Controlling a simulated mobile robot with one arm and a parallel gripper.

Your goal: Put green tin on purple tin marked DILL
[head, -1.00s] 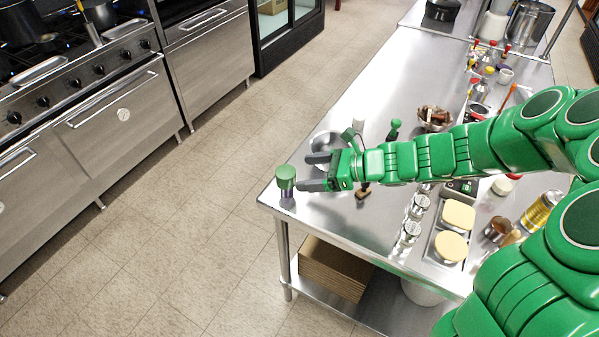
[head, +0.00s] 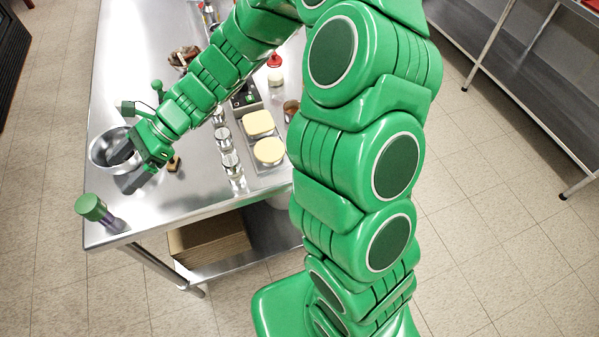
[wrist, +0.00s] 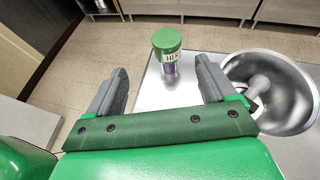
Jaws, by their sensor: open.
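The green tin (head: 91,207) sits on top of the purple tin (head: 114,224), forming a stack near the table's front left corner. In the wrist view the green tin (wrist: 167,40) shows its round green lid and a pale label only partly readable. The purple tin (wrist: 169,69) shows below it; its DILL marking cannot be read. My gripper (head: 124,167) is open and empty, with a gap between it and the stack. In the wrist view the stack stands ahead of and between the two fingers of my gripper (wrist: 160,80).
A steel bowl (head: 104,147) stands close beside my gripper. Several glass jars (head: 229,160) and a tray with two pale-topped containers (head: 268,151) stand to the right. The table edge (head: 160,231) is close to the stack. A cardboard box (head: 207,245) lies on the shelf below.

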